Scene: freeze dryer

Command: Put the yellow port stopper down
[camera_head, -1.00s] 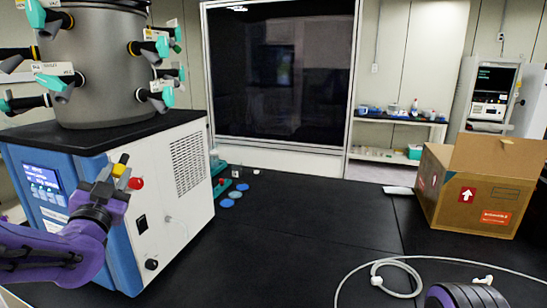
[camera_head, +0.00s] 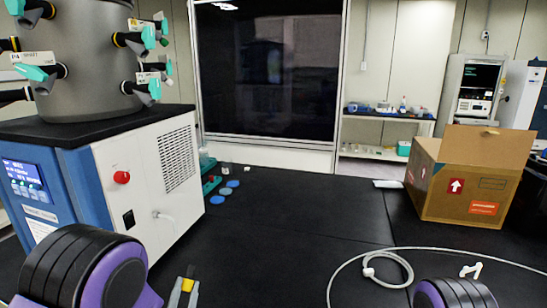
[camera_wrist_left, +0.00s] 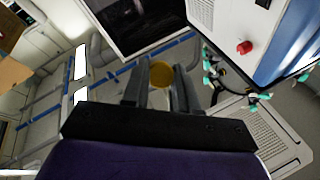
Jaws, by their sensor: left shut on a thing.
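The yellow port stopper (camera_head: 187,284) is held between the two dark fingers of my left gripper (camera_head: 185,288), low at the bottom edge of the head view. Behind it is the black bench top (camera_head: 270,230); I cannot tell whether the stopper touches it. In the left wrist view the stopper's round yellow end (camera_wrist_left: 176,77) shows between the fingertips of my left gripper (camera_wrist_left: 162,80), which is shut on it. My right gripper is out of view; only part of my right arm shows at bottom right.
The freeze dryer (camera_head: 70,160), with its red knob (camera_head: 122,177), stands on the left. Small blue discs (camera_head: 225,191) lie beside it. A cardboard box (camera_head: 465,180) stands at the right. A white hose (camera_head: 400,262) lies looped at front right. The middle of the bench is clear.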

